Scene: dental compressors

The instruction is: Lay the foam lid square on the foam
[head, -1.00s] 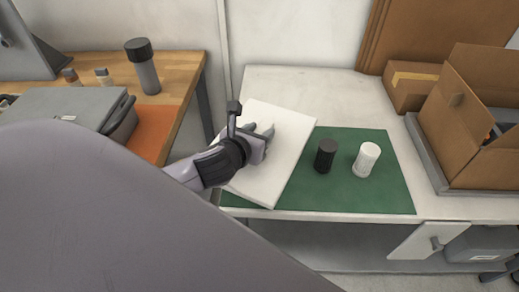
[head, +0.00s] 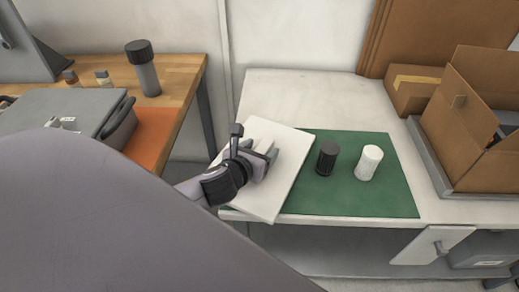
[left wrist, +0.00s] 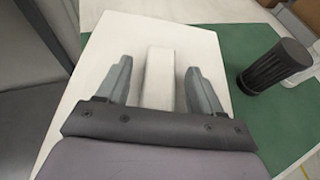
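The foam lid (head: 291,158) is a flat white slab with a raised white block on top as a grip. It lies askew across the left part of the green mat, its near corner at the table's front edge. The lid (left wrist: 105,55) and its grip block (left wrist: 159,78) also show in the left wrist view. My left gripper (head: 264,156) is over the lid. In the left wrist view, the fingers of my left gripper (left wrist: 160,82) stand apart on both sides of the block, with gaps. I cannot make out the foam. My right gripper is not in view.
A black cylinder (head: 327,158) and a white cylinder (head: 368,163) stand on the green mat (head: 350,200), right of the lid. An open cardboard box (head: 465,135) stands at the right. A grey case (head: 60,108) lies on the wooden bench at the left.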

